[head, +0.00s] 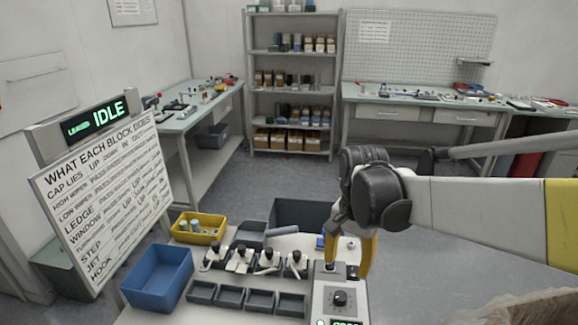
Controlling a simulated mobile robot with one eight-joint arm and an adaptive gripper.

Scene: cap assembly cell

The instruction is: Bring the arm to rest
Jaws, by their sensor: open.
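My arm comes in from the right in the head view, with a white link and black joints. My gripper (347,262) hangs at its end with yellow fingers pointing down, just above and behind the control box (330,298) with a black dial. The jaws are open. I cannot see anything held between them. The fingertips are partly hidden, and I cannot tell whether they touch the box.
A white table holds a blue bin (157,279), a yellow bin (197,228) with small cylinders, several black-handled devices and several dark trays (230,297). A dark bin (300,214) stands behind. A sign board (105,187) reading IDLE stands left. Open floor lies beyond.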

